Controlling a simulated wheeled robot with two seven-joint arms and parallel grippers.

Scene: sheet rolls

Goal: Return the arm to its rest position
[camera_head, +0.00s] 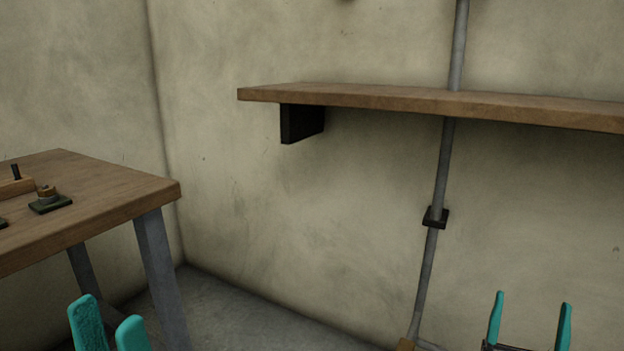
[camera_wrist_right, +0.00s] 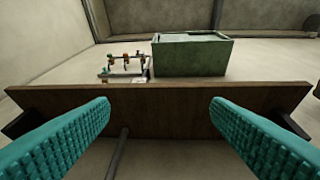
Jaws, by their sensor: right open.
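My left gripper (camera_head: 107,308) is at the bottom left of the head view, in front of the workbench's leg. Its two teal fingers stand apart with nothing seen between them. My right gripper (camera_head: 532,299) is at the bottom right of the head view, below the wall shelf (camera_head: 400,98). Its teal fingers are wide apart and empty. In the right wrist view the fingers of this gripper (camera_wrist_right: 160,104) reach in from both sides, with a wooden board (camera_wrist_right: 160,95) beyond them. The rest of both arms is out of view.
A wooden workbench (camera_head: 100,195) with small metal parts (camera_head: 48,200) stands at the left. A grey pipe (camera_head: 437,180) runs down the wall past the shelf. The wrist view shows a green box (camera_wrist_right: 190,58) and a small fixture (camera_wrist_right: 125,67) beyond the board's top edge.

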